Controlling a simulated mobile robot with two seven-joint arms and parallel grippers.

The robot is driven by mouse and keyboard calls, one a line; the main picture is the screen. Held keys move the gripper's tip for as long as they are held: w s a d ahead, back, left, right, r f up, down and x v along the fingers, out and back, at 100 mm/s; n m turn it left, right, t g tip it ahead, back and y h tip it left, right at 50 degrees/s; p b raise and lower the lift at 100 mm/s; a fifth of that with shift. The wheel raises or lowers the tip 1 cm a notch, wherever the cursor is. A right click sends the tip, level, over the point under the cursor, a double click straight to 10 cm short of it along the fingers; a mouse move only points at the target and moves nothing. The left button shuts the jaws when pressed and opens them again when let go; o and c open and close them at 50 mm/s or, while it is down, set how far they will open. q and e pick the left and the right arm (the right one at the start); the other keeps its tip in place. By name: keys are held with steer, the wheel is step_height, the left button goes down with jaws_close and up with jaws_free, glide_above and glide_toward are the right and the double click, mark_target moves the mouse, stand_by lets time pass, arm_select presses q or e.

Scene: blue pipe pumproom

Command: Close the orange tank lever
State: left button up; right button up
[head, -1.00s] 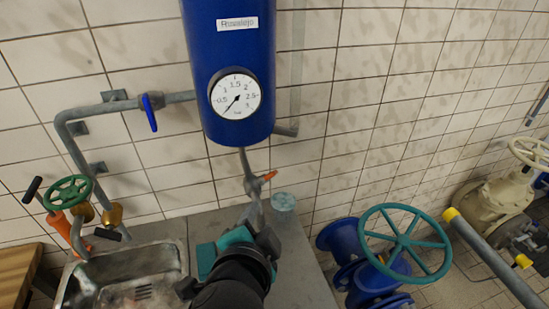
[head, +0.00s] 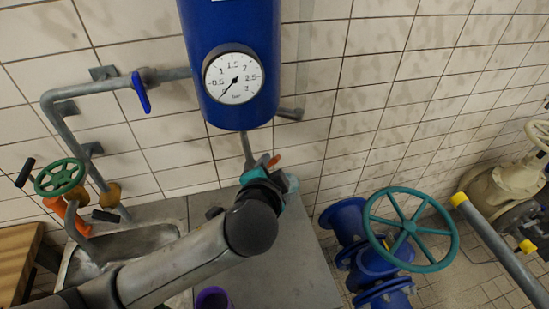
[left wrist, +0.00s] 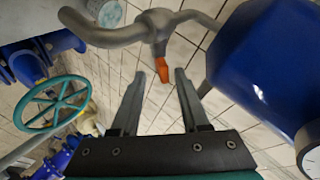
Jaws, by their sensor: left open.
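The orange tank lever (head: 273,161) sits on the thin grey drain pipe (head: 247,150) under the blue tank (head: 228,40). In the head view only its tip shows above my left gripper (head: 262,168), which hides the valve below. In the left wrist view the orange lever (left wrist: 162,70) hangs from the grey valve fitting (left wrist: 157,28). My left gripper (left wrist: 159,84) is open, its two fingers reaching toward the lever. The lever lies in line with the gap between the fingertips, and I see no contact. My right gripper is not in view.
A pressure gauge (head: 234,77) is on the tank. A blue lever (head: 140,92) is on the side pipe. A teal handwheel (head: 411,229) stands at right, a green one (head: 59,177) at left above a steel sink (head: 95,250). A purple object (head: 212,298) is at the bottom.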

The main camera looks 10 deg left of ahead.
arm_select(q)
steer(key=shift+x, duration=3.4)
jaws_close()
